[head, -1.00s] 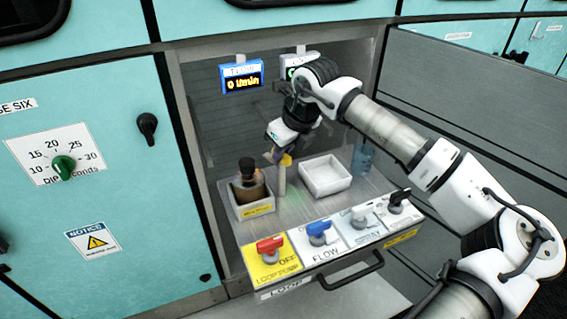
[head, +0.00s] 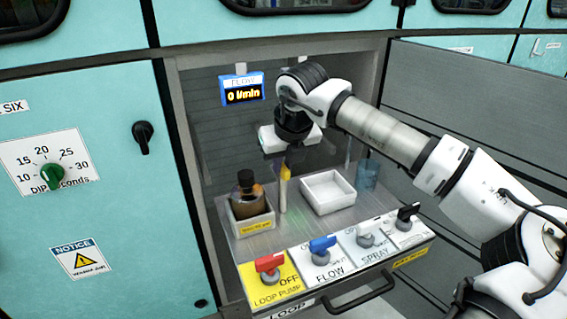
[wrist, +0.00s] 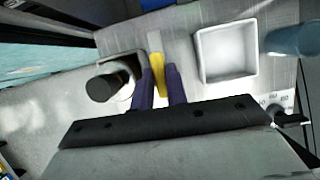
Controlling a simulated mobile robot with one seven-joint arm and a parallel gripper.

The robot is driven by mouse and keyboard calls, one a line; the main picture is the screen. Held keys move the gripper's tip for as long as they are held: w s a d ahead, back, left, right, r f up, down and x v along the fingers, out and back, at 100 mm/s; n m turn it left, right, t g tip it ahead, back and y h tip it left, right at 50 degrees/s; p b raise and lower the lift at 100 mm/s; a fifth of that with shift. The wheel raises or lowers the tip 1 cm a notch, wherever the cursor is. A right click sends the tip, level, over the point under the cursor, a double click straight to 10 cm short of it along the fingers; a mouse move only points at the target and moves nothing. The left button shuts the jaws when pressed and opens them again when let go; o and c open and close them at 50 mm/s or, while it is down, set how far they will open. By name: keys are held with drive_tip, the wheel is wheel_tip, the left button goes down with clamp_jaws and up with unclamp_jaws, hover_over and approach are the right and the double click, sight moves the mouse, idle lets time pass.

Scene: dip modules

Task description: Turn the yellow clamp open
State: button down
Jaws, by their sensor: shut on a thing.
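The yellow clamp (head: 286,173) is small and sits at the top of a pale upright post (head: 282,198) on the drawer deck. My gripper (head: 282,162) reaches down onto it from above. In the wrist view the yellow clamp (wrist: 157,74) lies between the two purple fingers of my gripper (wrist: 160,88), which are shut on it. In the head view the gripper body and fingers partly cover the clamp.
A brown bottle (head: 247,190) in a white holder stands just left of the post. An empty white tray (head: 327,192) and a blue cup (head: 367,174) stand to the right. In front are red (head: 269,263), blue (head: 322,244) and black (head: 407,212) handles.

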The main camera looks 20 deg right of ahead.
drive_tip(key=c, duration=1.4)
unclamp_jaws()
drive_tip(key=shift+r, duration=0.1)
drive_tip(key=v, duration=1.3)
drive_tip(key=shift+s+r+p, duration=0.2)
drive_tip(key=shift+r+p, duration=0.05)
drive_tip(key=shift+p, duration=0.2)
